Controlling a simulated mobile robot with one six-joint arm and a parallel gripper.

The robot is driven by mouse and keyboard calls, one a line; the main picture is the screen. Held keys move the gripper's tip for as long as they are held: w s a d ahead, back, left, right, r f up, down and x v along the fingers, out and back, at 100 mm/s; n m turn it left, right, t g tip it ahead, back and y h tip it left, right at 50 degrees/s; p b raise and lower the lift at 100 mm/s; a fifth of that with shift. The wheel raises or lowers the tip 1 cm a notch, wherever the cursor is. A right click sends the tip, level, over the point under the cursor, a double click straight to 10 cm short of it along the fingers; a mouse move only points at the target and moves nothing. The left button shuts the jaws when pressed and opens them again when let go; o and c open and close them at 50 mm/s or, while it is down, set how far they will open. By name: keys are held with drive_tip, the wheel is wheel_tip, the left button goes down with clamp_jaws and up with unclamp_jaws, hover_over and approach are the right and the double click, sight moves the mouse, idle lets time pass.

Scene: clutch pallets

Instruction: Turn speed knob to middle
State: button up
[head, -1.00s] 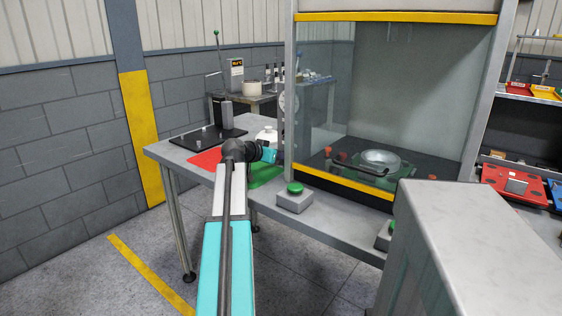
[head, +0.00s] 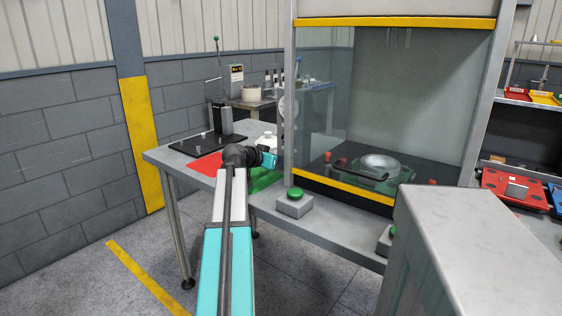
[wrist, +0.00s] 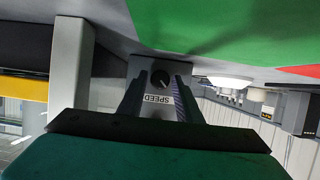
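The speed knob (wrist: 160,79) is a small dark round knob with a light pointer mark. It sits on a grey panel (wrist: 145,66) above an upside-down "SPEED" label (wrist: 158,99) in the wrist view. My gripper (wrist: 160,86) is open, with one dark finger on each side of the knob and label. I cannot tell whether the fingertips touch the knob. In the head view my gripper (head: 270,160) is at the left side of the glass-fronted press enclosure, and the knob cannot be made out there.
The steel table (head: 325,227) carries red (head: 205,163) and green (head: 264,180) areas near my gripper. A green button box (head: 294,205) stands in front of the enclosure (head: 391,22). A dark plate (head: 190,146) with a lever press lies at the back left.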

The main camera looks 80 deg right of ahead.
drive_tip(key=v, duration=1.3)
drive_tip(key=shift+a+r+p, duration=0.15)
drive_tip(key=shift+a+p, duration=0.2)
drive_tip(key=shift+p, duration=0.1)
drive_tip(key=shift+w, duration=0.15)
